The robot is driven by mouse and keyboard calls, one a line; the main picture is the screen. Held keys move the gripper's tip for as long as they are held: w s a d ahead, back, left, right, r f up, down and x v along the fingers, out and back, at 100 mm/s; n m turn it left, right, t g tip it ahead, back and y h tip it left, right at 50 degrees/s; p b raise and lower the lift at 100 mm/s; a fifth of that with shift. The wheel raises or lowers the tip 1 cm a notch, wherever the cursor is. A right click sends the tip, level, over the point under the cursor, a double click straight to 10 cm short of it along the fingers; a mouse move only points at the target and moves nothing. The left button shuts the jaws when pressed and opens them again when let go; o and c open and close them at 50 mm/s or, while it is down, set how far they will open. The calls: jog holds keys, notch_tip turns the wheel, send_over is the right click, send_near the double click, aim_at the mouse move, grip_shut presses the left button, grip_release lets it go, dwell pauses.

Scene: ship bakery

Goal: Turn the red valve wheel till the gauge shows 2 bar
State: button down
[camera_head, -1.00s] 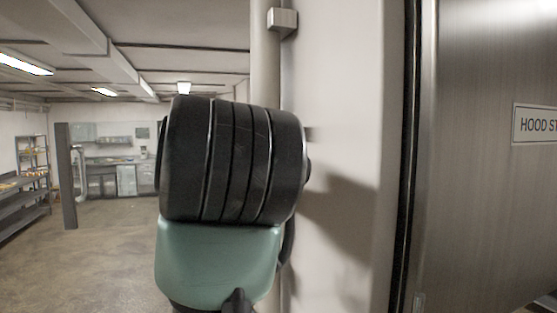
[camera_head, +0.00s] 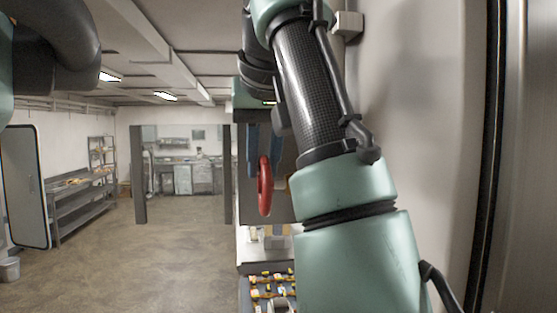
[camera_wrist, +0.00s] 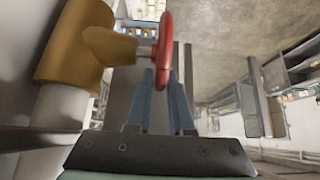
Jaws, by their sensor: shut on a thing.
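The red valve wheel (camera_head: 264,187) shows nearly edge-on in the head view, just left of my arm. In the wrist view the wheel (camera_wrist: 165,50) stands edge-on at the end of a stem from a brass-coloured valve body (camera_wrist: 72,45). My gripper (camera_wrist: 163,80) has its two blue fingers on either side of the wheel's near rim and is shut on it. In the head view my gripper (camera_head: 264,158) reaches the wheel from above. The gauge is not visible in either view, so its reading cannot be told.
A white pipe (camera_wrist: 60,107) joins the valve body. A pale wall (camera_head: 425,130) stands close on the right of my arm. A counter with small colourful items (camera_head: 270,285) lies below the wheel. Shelves (camera_head: 80,205) stand far left, with open floor (camera_head: 160,265) between.

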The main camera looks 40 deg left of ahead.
jog(key=shift+w+a+g+h, duration=0.1)
jog(key=shift+w+g+h, duration=0.05)
jog(key=shift+g+h, duration=0.25)
jog(key=shift+a+f+g+h, duration=0.1)
jog(key=shift+f+g+h, duration=0.05)
jog(key=shift+g+h, duration=0.3)
dwell(0.3)
jog(key=c, duration=0.8)
grip_release()
jog(key=shift+w, duration=0.1)
